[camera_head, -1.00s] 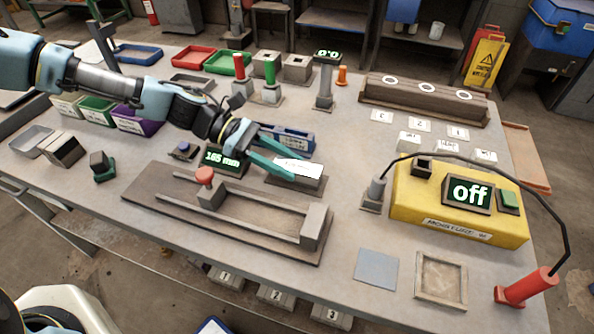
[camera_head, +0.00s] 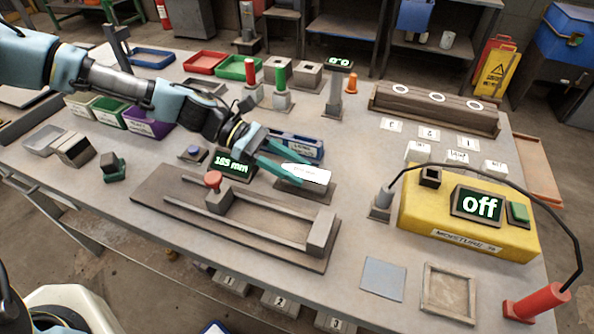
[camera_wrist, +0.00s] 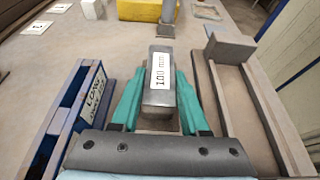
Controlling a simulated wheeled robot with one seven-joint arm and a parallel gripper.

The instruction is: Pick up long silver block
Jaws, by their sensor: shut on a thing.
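The long silver block (camera_wrist: 157,98) lies between my two teal fingers in the wrist view, with a white label reading "100 mm" on top. In the head view its white label (camera_head: 308,174) shows at the fingertips, right of the green measuring display. My gripper (camera_wrist: 160,95) is shut on the block, one finger along each long side. In the head view my gripper (camera_head: 290,172) reaches in from the left and hides part of the block. I cannot tell clearly whether the block is clear of the surface beneath it.
A blue bin labelled "LONG" (camera_wrist: 97,105) stands just left of my gripper in the wrist view. A wooden slide fixture (camera_head: 250,222) lies in front. The yellow moisture meter (camera_head: 425,225) with its cable is to the right. Bare table lies between them.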

